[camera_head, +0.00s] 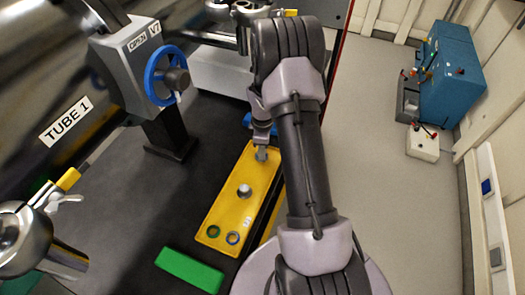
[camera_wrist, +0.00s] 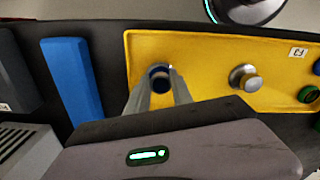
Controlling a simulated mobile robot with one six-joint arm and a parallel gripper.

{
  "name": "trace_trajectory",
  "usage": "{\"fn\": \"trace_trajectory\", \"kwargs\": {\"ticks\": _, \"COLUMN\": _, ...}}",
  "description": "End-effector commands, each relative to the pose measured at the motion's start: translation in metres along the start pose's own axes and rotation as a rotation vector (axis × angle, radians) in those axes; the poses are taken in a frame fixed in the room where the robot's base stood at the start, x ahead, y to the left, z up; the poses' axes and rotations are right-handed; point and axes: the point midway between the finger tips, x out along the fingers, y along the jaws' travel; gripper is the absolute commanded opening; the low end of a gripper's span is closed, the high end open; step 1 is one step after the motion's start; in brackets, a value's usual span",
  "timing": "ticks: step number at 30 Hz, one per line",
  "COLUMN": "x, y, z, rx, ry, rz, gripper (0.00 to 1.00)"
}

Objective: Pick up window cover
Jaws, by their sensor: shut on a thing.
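A yellow tray (camera_head: 222,212) lies on the dark bench top, and it also fills the upper right of the wrist view (camera_wrist: 200,48). My gripper (camera_head: 262,138) is over the tray's far end. In the wrist view its two fingers (camera_wrist: 160,84) are shut on a small round metal piece (camera_wrist: 158,68) with a dark centre, which I take to be the window cover. The fingers hide part of it. I cannot tell whether it still touches the tray. A second round metal knob (camera_head: 244,190) stands mid-tray, apart from the fingers; it also shows in the wrist view (camera_wrist: 244,78).
A green ring (camera_head: 213,231) and a blue ring (camera_head: 233,238) sit at the tray's near end. A green block (camera_head: 190,270) and a blue block (camera_wrist: 72,80) lie beside the tray. A valve with a blue handwheel (camera_head: 160,75) stands left. Open floor (camera_head: 370,150) lies right.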

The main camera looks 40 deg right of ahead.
Motion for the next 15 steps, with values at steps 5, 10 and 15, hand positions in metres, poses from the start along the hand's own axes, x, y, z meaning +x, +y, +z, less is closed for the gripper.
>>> {"fn": "trace_trajectory", "kwargs": {"ticks": 5, "x": -0.032, "y": -0.001, "z": 0.000, "rx": -0.001, "ry": 0.000, "rz": -0.001, "gripper": 0.00}}
{"fn": "trace_trajectory", "kwargs": {"ticks": 10, "x": -0.032, "y": -0.038, "z": 0.008, "rx": -0.001, "ry": 0.000, "rz": -0.003, "gripper": 0.00}}
{"fn": "trace_trajectory", "kwargs": {"ticks": 15, "x": -0.037, "y": -0.086, "z": 0.018, "rx": -0.002, "ry": -0.001, "rz": -0.004, "gripper": 0.00}}
